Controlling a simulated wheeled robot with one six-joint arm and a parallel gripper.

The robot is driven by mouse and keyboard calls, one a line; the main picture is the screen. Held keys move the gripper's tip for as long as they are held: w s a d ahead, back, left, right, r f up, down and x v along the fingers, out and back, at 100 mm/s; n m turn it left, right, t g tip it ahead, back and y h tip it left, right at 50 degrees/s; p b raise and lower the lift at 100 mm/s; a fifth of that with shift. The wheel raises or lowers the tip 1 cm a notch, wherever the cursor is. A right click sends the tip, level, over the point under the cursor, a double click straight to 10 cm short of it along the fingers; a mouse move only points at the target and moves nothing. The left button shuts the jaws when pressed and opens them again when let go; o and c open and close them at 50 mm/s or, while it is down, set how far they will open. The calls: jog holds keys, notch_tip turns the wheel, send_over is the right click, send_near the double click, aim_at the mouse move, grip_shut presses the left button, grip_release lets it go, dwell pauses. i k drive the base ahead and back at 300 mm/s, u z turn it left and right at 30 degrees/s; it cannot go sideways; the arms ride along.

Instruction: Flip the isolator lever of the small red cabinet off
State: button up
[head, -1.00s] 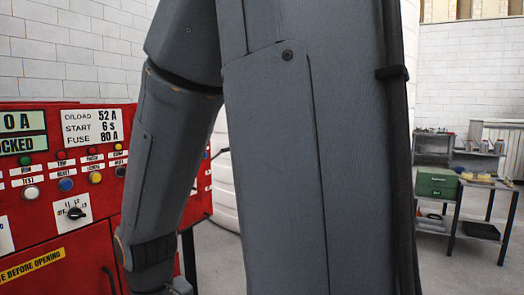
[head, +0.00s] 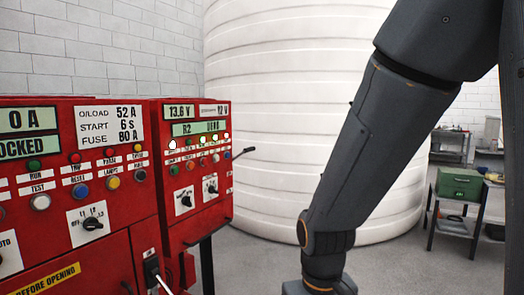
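The small red cabinet (head: 219,195) stands beyond a larger red cabinet, on dark legs. Its front has two display strips, several lit lamps, buttons and two rotary knobs. A thin dark lever (head: 243,152) sticks out past its right side, its outer end slightly raised; I cannot tell its exact switch position. My arm comes down from the upper right, to the right of the small cabinet and apart from it. My gripper is below the bottom edge of the head view and out of sight.
The larger red cabinet (head: 120,212) fills the left, with a black handle (head: 152,271) low on its right side. A big white ribbed tank (head: 300,110) stands behind. A dark workbench with a green box (head: 459,184) is at the right. Grey floor between is clear.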

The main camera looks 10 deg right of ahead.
aim_at(250, 149)
jog(key=k, duration=0.65)
jog(key=z, duration=0.65)
jog(key=i, duration=1.7)
jog(key=u, duration=0.5)
